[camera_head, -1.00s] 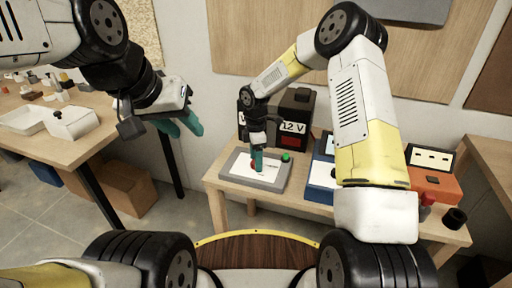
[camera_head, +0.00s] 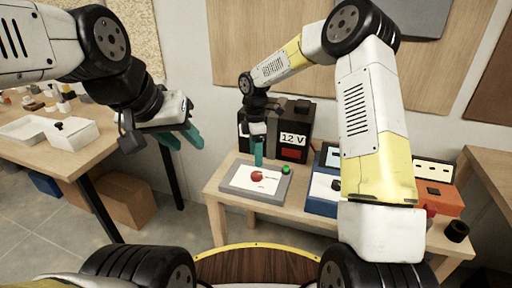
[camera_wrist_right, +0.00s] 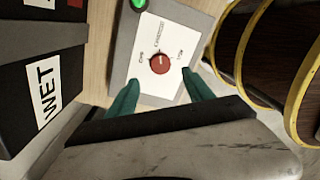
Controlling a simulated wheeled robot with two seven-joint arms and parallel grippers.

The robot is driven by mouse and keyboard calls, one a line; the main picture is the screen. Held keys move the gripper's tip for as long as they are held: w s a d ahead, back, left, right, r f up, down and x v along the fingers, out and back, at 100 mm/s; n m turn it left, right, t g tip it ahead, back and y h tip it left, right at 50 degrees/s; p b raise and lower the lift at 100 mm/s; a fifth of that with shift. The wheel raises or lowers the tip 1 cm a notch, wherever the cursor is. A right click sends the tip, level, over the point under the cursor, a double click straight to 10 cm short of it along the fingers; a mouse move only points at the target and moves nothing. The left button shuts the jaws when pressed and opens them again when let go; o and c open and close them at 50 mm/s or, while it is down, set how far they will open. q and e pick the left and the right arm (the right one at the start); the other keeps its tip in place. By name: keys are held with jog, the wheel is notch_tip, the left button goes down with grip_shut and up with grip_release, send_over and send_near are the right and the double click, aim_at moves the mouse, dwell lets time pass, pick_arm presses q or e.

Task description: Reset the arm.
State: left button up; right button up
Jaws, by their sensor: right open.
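My right gripper (camera_head: 257,158) is open and empty, with teal fingers pointing down above a white-faced control box (camera_head: 237,182). The box has a red round knob (camera_head: 257,176) and a green button (camera_head: 286,169). In the right wrist view the knob (camera_wrist_right: 161,63) lies between and just beyond the two spread fingertips (camera_wrist_right: 161,76), and nothing is held. Lettering surrounds the knob, and its pale mark points up in that view. My left gripper (camera_head: 188,142) hangs at the left with its teal fingers apart and empty, clear of the tables.
A blue device (camera_head: 322,205) and an orange device (camera_head: 440,196) stand to the right, with a dark cup (camera_head: 456,232). A left table (camera_head: 85,155) holds white trays and small parts.

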jog(key=s+d+r+m+t, duration=0.2)
jog(key=s+d+r+m, duration=0.35)
jog(key=r, duration=0.35)
jog(key=s+d+r+m+t, duration=0.1)
jog(key=s+d+r+m, duration=0.4)
jog(key=r, duration=0.4)
jog(key=s+d+r+m+t+y, duration=0.1)
jog(key=s+m, duration=0.3)
jog(key=s, duration=0.4)
jog(key=s+d+r+m+t+y, duration=0.1)
jog(key=s+d+r+m+t, duration=0.2)
jog(key=s, duration=0.6)
jog(key=shift+r+m, duration=0.45)
jog(key=shift+m, duration=0.8)
